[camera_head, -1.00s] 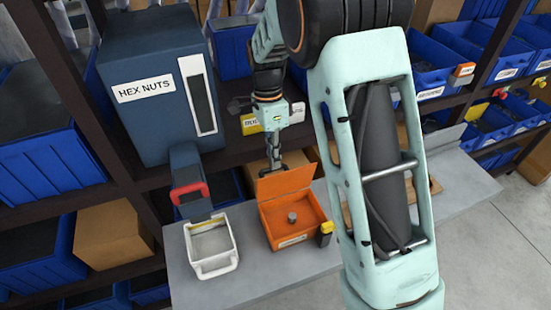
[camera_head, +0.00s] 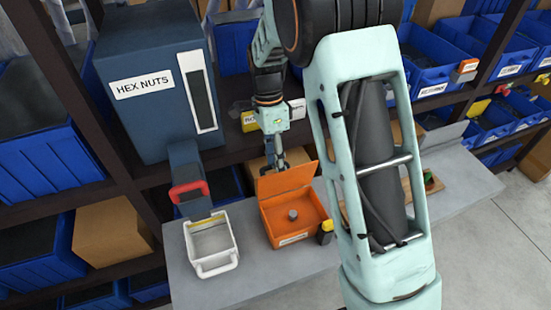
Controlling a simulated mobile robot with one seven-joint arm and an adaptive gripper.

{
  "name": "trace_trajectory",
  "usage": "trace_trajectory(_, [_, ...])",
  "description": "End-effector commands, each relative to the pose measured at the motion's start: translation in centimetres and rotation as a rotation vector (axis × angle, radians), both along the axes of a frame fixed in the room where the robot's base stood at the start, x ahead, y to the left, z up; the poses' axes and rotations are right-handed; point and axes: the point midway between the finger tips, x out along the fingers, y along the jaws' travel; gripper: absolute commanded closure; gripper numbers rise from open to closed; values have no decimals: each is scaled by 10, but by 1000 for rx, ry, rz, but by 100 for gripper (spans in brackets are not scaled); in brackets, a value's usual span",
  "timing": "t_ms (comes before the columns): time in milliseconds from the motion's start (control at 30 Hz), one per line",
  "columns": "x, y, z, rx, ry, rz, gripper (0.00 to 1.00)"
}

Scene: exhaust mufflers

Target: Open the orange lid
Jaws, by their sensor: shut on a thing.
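The orange box (camera_head: 294,222) stands on the grey bench, with a small grey round piece (camera_head: 293,214) inside. Its orange lid (camera_head: 285,179) is raised and stands tilted up at the back edge, so the inside shows. My gripper (camera_head: 279,160) is at the top edge of the lid, pointing down, and appears shut on it. The fingertips are small and partly hidden behind the lid.
A white bin (camera_head: 211,243) stands left of the box, below the hex nuts dispenser (camera_head: 157,85) with its red-edged chute. A small yellow and black item (camera_head: 326,230) is at the box's right corner. Blue bins (camera_head: 48,163) fill the shelves. The bench front (camera_head: 265,275) is clear.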

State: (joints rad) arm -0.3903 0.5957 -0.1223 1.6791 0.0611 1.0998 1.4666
Motion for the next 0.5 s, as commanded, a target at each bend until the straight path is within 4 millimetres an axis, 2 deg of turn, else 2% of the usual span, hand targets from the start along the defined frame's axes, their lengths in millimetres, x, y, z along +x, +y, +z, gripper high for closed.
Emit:
trace_trajectory(33, [8,5,3,11,-26,3,73])
trace_trajectory(267, [12,6,15,13,-33,4,73])
trace_trajectory(500, [14,6,50,9,-23,2,73])
